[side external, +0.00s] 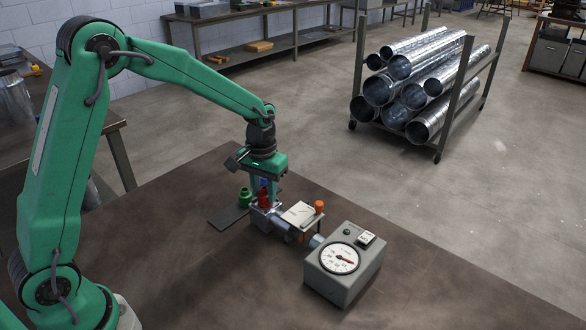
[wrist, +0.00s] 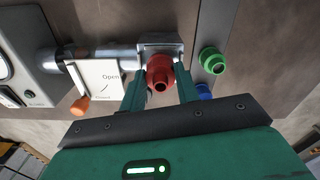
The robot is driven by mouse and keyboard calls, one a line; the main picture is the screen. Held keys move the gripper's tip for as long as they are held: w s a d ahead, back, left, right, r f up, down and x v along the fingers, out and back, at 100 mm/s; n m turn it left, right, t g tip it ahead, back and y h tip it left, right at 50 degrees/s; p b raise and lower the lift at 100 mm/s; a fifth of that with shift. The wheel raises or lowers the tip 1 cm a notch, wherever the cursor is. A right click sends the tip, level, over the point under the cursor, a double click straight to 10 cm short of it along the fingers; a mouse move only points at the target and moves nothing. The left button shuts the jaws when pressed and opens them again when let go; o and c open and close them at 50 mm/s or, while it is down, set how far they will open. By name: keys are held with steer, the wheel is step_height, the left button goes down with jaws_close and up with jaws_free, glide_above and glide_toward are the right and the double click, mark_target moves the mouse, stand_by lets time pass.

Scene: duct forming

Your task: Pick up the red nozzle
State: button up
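The red nozzle (side external: 264,198) stands upright on a grey metal block (side external: 257,219) at the end of a pipe. In the wrist view the red nozzle (wrist: 160,74) shows its round open end, with the block (wrist: 150,41) behind it. My gripper (side external: 265,196) points down over the block. In the wrist view its two green fingers (wrist: 160,80) stand on either side of the nozzle, very close to it. I cannot tell whether they press on it or stand just clear. The fingers hide part of the nozzle's sides.
A green nozzle (side external: 245,198) stands beside it on a dark strip (side external: 229,217); a blue one (wrist: 204,91) is partly hidden. A white open/close plate (side external: 301,214), an orange knob (side external: 319,206) and a grey gauge box (side external: 345,275) stand to the right. The front table is clear.

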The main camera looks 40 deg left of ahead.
mark_target(264, 188)
steer(key=shift+c, duration=1.1)
steer(key=shift+r, duration=0.1)
steer(key=shift+r, duration=0.9)
step_height(264, 188, up, 2)
steer(key=shift+r, duration=0.25)
steer(key=s+d+r, duration=0.6)
steer(key=d, duration=0.4)
steer(key=shift+r, duration=0.25)
steer(key=shift+s+a, duration=0.1)
